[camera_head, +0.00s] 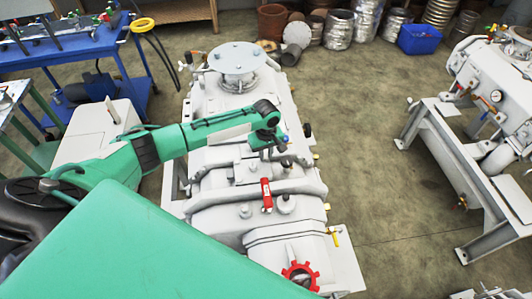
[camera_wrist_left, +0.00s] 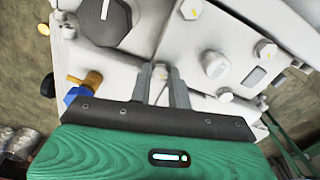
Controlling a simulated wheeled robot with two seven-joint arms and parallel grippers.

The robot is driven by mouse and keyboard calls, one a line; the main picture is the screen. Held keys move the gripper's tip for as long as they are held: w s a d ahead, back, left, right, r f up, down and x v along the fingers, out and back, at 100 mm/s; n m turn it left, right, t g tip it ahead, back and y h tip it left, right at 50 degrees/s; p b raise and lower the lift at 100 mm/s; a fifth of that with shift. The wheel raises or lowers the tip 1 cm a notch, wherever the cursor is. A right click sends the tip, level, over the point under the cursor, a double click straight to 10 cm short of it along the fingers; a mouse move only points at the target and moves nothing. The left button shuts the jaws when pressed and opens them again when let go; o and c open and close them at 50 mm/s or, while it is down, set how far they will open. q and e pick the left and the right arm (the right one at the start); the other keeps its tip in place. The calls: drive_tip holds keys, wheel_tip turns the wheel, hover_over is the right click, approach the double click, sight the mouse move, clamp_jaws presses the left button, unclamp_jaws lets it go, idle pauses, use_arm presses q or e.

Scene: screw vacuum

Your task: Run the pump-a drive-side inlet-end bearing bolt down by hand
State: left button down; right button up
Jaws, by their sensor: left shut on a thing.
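The white vacuum pump (camera_head: 215,105) fills the middle of the head view. My green left arm reaches across it from the left. My left gripper (camera_head: 272,150) is over the middle of the pump body, and its fingertips are too small to make out there. In the left wrist view the two grey fingers of my left gripper (camera_wrist_left: 160,82) are close together, shut on a small pale bolt (camera_wrist_left: 160,72) against the white casing. Most of the bolt is hidden between the fingers, and how far it sits in the casing cannot be told. My right gripper is out of view.
A brass fitting with a blue part (camera_wrist_left: 82,88) stands left of the fingers. A red-handled part (camera_head: 266,194) and a red handwheel (camera_head: 300,275) are on the pump. A second machine (camera_head: 490,90) stands right, beyond clear floor.

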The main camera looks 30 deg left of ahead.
use_arm(q)
drive_tip(key=shift+r+m+p, duration=0.1)
drive_tip(key=shift+m+p, duration=0.5)
drive_tip(key=shift+m, duration=0.3)
drive_tip(key=m+p, duration=0.1)
drive_tip(key=m, duration=0.1)
drive_tip(key=shift+m, duration=0.3)
drive_tip(key=m+p, duration=0.2)
drive_tip(key=m, duration=0.8)
drive_tip(key=shift+m, duration=0.4)
drive_tip(key=m, duration=0.6)
drive_tip(key=shift+w, duration=0.1)
drive_tip(key=m+b, duration=0.1)
drive_tip(key=m, duration=0.5)
drive_tip(key=shift+m, duration=0.3)
drive_tip(key=m+b, duration=0.1)
drive_tip(key=m, duration=0.2)
drive_tip(key=shift+w+m, duration=0.1)
drive_tip(key=shift+m, duration=0.3)
drive_tip(key=m+b, duration=0.1)
drive_tip(key=m, duration=0.2)
drive_tip(key=shift+m, duration=0.3)
drive_tip(key=m+b, duration=0.2)
drive_tip(key=m, duration=0.3)
drive_tip(key=m+b, duration=0.1)
drive_tip(key=m, duration=0.5)
drive_tip(key=shift+r+b, duration=0.1)
drive_tip(key=shift+b, duration=0.3)
